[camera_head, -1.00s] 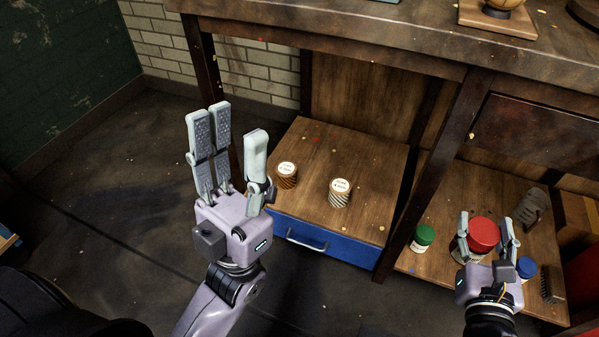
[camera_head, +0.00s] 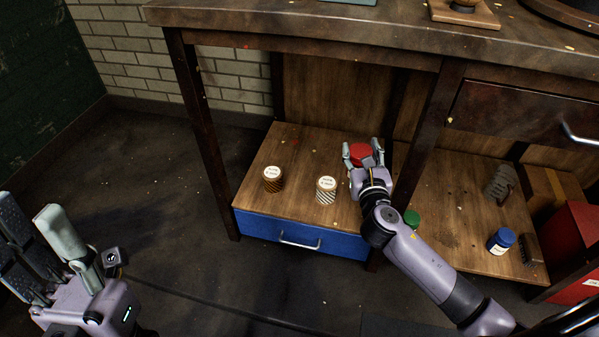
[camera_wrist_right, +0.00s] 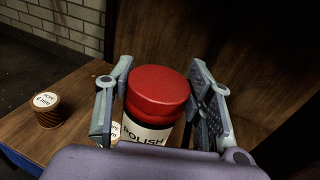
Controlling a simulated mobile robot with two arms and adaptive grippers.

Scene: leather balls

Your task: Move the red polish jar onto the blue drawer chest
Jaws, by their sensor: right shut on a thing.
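The red polish jar (camera_head: 361,154) has a red lid and a white label that reads POLISH. It also shows in the right wrist view (camera_wrist_right: 157,92), upright between the fingers. My right gripper (camera_head: 364,158) is shut on it, over the right part of the wooden top of the blue drawer chest (camera_head: 308,236). I cannot tell whether the jar's base touches the top; its lower part is hidden by my gripper. My left gripper (camera_head: 30,235) is open and empty at the lower left, over the floor, away from the chest.
Two twine spools (camera_head: 272,179) (camera_head: 326,190) stand on the chest top, left of the jar. A table leg (camera_head: 430,130) rises beside my right arm. The lower shelf (camera_head: 450,245) holds a green-lidded jar (camera_head: 411,218), a blue-lidded jar (camera_head: 501,241) and a brush (camera_head: 530,253).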

